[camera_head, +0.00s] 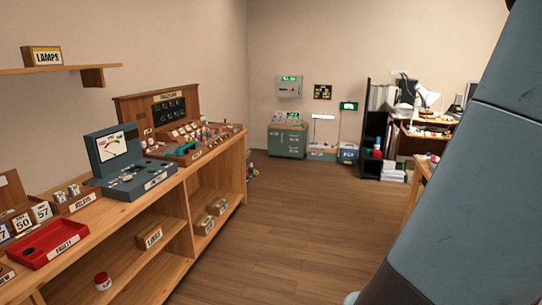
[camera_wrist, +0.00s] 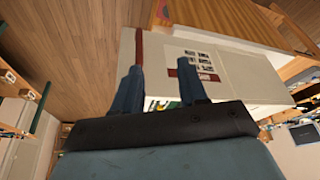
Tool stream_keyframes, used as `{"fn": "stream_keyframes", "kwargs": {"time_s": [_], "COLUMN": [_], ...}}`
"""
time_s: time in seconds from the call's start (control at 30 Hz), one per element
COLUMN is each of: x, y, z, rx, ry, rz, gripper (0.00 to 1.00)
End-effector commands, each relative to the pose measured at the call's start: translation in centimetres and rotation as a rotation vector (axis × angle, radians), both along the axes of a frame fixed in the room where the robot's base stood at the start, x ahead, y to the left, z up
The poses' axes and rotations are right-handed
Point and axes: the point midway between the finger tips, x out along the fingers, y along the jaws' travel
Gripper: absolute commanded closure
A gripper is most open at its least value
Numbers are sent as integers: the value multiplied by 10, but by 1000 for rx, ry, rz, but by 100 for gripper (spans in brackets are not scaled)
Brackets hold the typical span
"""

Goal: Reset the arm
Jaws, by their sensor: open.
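My gripper (camera_wrist: 162,90) shows in the wrist view. Its two blue fingers stand apart with nothing between them, so it is open and empty. Beyond the fingers is a pale panel-like surface with small dark pictures or labels on it; I cannot tell what it is or how far away. In the head view a large blue-grey part of my arm fills the right side, and my gripper is out of that view.
A long wooden shelf unit (camera_head: 183,197) runs along the left, bearing a grey-blue meter device (camera_head: 118,150), a red tray (camera_head: 47,243) and a wooden switchboard (camera_head: 163,108). A cluttered desk (camera_head: 430,127) and black shelf (camera_head: 372,139) stand at the back. The middle floor (camera_head: 270,220) is clear.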

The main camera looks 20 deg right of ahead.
Motion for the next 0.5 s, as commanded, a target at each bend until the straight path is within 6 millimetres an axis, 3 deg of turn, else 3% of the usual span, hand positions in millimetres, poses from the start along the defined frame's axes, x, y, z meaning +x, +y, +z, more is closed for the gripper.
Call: {"fn": "stream_keyframes", "kwargs": {"time_s": [0.17, 0.3, 0.5], "x": [93, 157, 220], "y": [46, 103, 205], "z": [14, 31, 58], "rx": [23, 31, 16], "ry": [-64, -102, -130], "rz": [298, 560, 950], "gripper": [58, 58, 58]}}
